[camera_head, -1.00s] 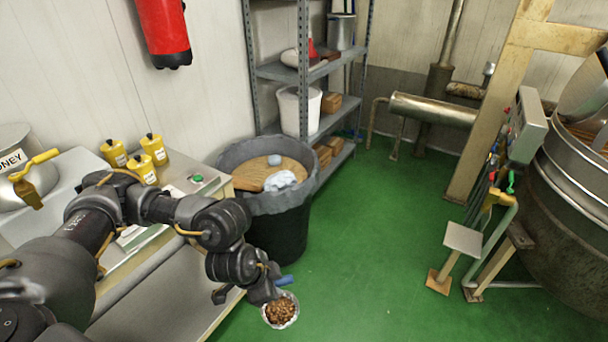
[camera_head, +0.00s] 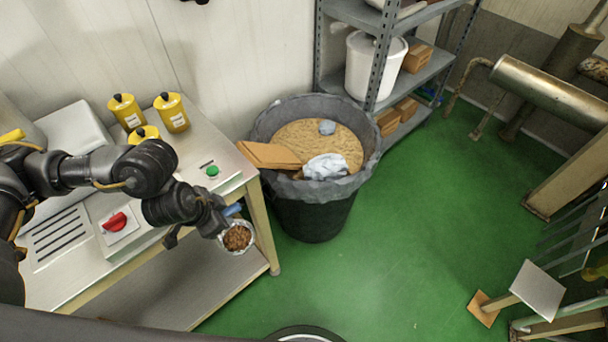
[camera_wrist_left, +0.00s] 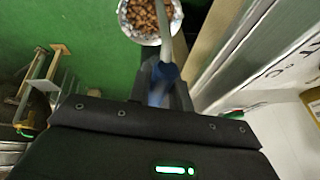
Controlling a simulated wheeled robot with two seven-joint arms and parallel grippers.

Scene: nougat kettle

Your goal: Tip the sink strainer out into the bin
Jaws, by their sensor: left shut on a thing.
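The sink strainer (camera_head: 237,238) is a small round metal bowl with a blue handle (camera_head: 231,210), filled with brown lumps. My left gripper (camera_head: 218,218) is shut on the handle and holds the strainer in the air beside the table's right end. The strainer looks upright, its contents still inside. It also shows in the left wrist view (camera_wrist_left: 148,30), beyond the gripper's fingers (camera_wrist_left: 162,78). The bin (camera_head: 312,215) is a dark round tub with a grey liner, up and to the right of the strainer. My right gripper does not show.
The bin holds tan material, a cardboard piece (camera_head: 268,155) and a crumpled white cloth (camera_head: 326,167). The table (camera_head: 85,262) with yellow bottles (camera_head: 172,112) lies left of it. A grey shelf rack (camera_head: 385,50) stands behind.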

